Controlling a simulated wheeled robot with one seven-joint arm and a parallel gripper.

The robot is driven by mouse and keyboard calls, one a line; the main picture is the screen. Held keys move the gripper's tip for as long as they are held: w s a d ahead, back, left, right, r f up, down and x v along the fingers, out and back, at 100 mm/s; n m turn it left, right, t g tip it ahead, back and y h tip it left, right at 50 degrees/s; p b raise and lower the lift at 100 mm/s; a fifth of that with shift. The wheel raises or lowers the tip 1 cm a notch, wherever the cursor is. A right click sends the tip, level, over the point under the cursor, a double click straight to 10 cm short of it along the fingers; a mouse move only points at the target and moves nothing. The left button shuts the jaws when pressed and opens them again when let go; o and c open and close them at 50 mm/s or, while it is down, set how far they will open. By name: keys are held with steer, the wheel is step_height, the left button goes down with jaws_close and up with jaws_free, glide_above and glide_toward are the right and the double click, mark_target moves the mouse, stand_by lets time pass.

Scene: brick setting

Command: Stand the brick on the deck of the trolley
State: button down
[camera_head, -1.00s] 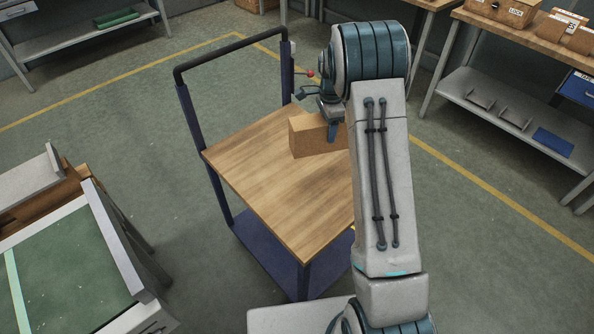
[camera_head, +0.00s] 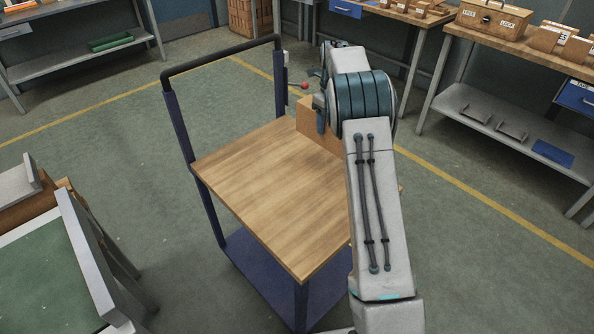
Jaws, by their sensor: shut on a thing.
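The brick (camera_head: 307,120) is a plain tan-brown block at the far right part of the trolley's wooden deck (camera_head: 265,195). My gripper (camera_head: 321,116) is shut on it, mostly hidden behind my own arm. The arm also covers the brick's right side. The trolley has dark blue posts, a black push handle (camera_head: 222,60) at the far left side and a blue lower shelf (camera_head: 265,270).
The visible deck is otherwise bare. A green-topped bench (camera_head: 40,265) stands at the left. A workbench with wooden boxes (camera_head: 494,18) stands at the back right. A shelf unit (camera_head: 85,62) is at the back left. Green floor with a yellow line lies between.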

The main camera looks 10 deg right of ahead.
steer(key=shift+s+a+f, duration=1.25)
steer(key=shift+s+f, duration=0.2)
steer(key=shift+f, duration=0.3)
steer(key=shift+s+a+f, duration=1.25)
steer(key=shift+s+f, duration=0.25)
steer(key=shift+f, duration=0.3)
steer(key=shift+s+a+f, duration=1.25)
steer(key=shift+s+f, duration=0.2)
steer(key=shift+f, duration=0.3)
steer(key=shift+f+b, duration=0.15)
steer(key=shift+b, duration=0.15)
steer(key=shift+c, duration=2.2)
jaws_free()
steer(key=shift+s+f, duration=0.1)
step_height(320, 180, up, 11)
steer(key=s+r+n, duration=0.7)
steer(key=s+r+n+t, duration=0.1)
steer(key=s+n+t, duration=0.1)
steer(key=s+n, duration=2)
steer(key=s, duration=0.3)
steer(key=shift+s, duration=0.25)
